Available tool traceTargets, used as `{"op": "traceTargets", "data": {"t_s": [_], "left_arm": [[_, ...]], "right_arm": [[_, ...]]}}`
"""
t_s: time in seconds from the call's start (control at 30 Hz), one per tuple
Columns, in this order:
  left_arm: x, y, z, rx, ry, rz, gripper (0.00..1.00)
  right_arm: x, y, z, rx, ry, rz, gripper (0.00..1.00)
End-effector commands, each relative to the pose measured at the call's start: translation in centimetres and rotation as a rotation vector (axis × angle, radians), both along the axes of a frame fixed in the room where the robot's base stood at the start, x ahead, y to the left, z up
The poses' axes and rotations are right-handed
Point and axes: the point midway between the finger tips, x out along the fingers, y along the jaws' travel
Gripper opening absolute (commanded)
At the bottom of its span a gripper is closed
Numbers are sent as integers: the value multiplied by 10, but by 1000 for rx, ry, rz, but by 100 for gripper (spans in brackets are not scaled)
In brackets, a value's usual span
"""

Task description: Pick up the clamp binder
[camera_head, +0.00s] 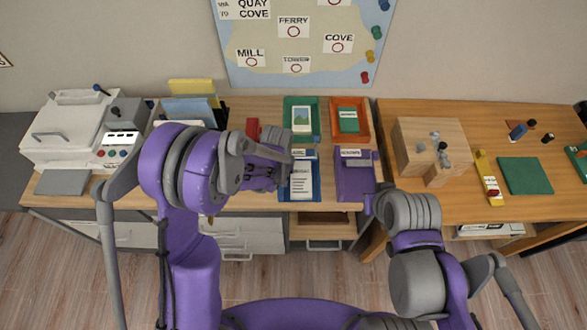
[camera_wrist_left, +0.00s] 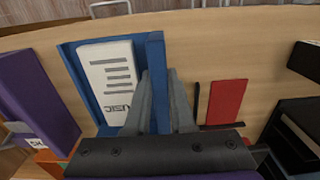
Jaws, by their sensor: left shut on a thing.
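My left gripper (camera_wrist_left: 161,95) is shut on a narrow blue upright piece (camera_wrist_left: 155,60), with one finger on each side of it. This piece stands along the side of a blue tray (camera_wrist_left: 75,72); I cannot tell for sure whether it is the clamp binder or the tray's own wall. A white sheet marked MUSIC (camera_wrist_left: 108,75) lies in the tray. In the head view my left gripper (camera_head: 284,168) is at the left edge of the blue tray (camera_head: 316,193), and my own arm hides much of the grip. My right gripper (camera_head: 369,203) is low by the purple tray, its fingers unclear.
A purple tray (camera_head: 355,188) stands right of the blue one. Green (camera_head: 288,112) and orange (camera_head: 362,112) trays stand behind. A red item (camera_head: 252,127) is left of them. A wooden block (camera_head: 425,145) is on the right desk. A white machine (camera_head: 75,125) is far left.

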Motion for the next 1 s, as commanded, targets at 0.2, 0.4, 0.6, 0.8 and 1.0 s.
{"op": "traceTargets", "data": {"t_s": [0.2, 0.4, 0.6, 0.8, 1.0], "left_arm": [[0, 0, 0, 0, -1, 0, 0], [0, 0, 1, -1, -1, 0, 0], [0, 0, 10, 0, -1, 0, 0], [0, 0, 47, 0, -1, 0, 0], [0, 0, 83, 0, 0, 0, 0]], "right_arm": [[0, 0, 0, 0, 0, 0, 0], [0, 0, 0, 0, 0, 0, 0], [0, 0, 0, 0, 0, 0, 0], [0, 0, 0, 0, 0, 0, 0], [0, 0, 0, 0, 0, 0, 0]]}}
